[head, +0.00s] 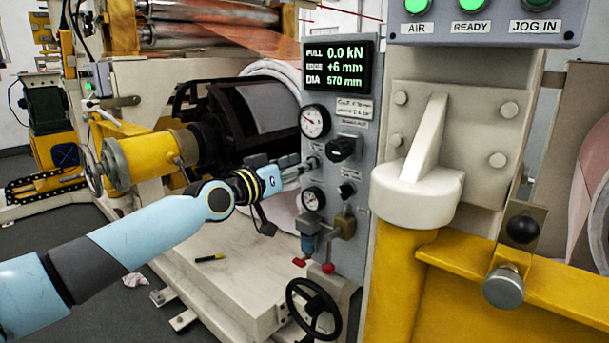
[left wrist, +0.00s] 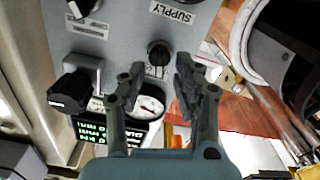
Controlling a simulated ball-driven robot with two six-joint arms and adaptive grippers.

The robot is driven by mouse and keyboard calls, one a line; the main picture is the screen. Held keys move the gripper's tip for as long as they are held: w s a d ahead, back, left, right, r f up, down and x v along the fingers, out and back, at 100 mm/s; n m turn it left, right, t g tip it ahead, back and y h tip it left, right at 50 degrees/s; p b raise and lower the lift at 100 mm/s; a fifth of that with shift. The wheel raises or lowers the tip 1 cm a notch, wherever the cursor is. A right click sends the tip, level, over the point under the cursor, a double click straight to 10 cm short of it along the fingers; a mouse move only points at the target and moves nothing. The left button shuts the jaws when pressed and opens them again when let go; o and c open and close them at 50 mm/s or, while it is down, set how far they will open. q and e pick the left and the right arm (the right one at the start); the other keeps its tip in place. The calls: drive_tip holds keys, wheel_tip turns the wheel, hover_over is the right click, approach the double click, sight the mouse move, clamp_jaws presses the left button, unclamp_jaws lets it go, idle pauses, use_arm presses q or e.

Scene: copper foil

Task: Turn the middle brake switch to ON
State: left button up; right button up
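A grey control panel (head: 348,230) stands in the middle of the head view. A small black rotary knob (left wrist: 159,54) on it shows in the left wrist view, between a gauge and the SUPPLY label; its own marking is too small to read. In the head view this knob (head: 314,161) is mostly behind the fingertips. My left gripper (head: 304,166) reaches the panel from the left. In the left wrist view its fingers (left wrist: 158,74) are open and empty, one either side of the knob, with gaps. I cannot tell which knob is the middle brake switch. My right gripper is not in view.
A larger black knob (head: 341,148) and a smaller one (head: 347,190) sit to the right. Gauges (head: 314,121) (head: 313,198) are above and below. A handwheel (head: 313,308) and red-knobbed lever (head: 328,268) project low down. A yellow post (head: 405,290) stands right of the panel.

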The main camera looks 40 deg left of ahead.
use_arm(q)
drive_tip(key=shift+w+d, duration=0.1)
drive_tip(key=shift+w, duration=0.85)
drive_tip(key=shift+c, duration=0.4)
clamp_jaws()
drive_tip(key=n, duration=0.3)
drive_tip(key=shift+o, duration=0.4)
unclamp_jaws()
